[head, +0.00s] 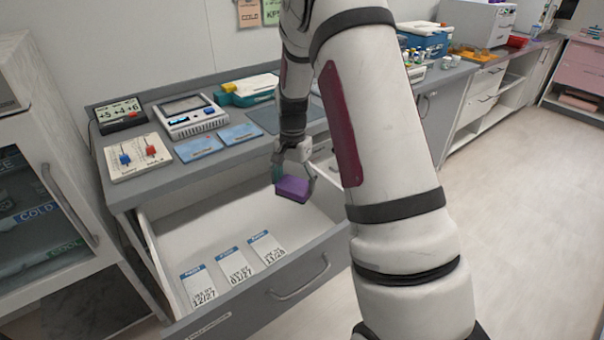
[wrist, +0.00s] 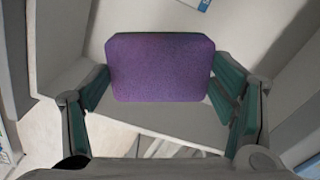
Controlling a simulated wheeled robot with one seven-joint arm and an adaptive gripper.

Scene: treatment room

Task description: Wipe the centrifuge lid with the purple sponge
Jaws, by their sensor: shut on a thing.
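The purple sponge (head: 292,188) is held in my gripper (head: 294,176), above the open drawer in the head view. In the wrist view the sponge (wrist: 160,68) sits between the two fingers of my gripper (wrist: 160,85), which is shut on it. A green layer shows along its far edge. I cannot make out a centrifuge or its lid for certain in either view; my arm hides part of the counter.
The open drawer (head: 285,293) holds several labelled cards (head: 235,265). On the counter above stand a display (head: 120,112), a white-and-blue device (head: 190,115), a switch panel (head: 138,157) and blue cards (head: 198,147). A fridge stands at left. The floor at right is clear.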

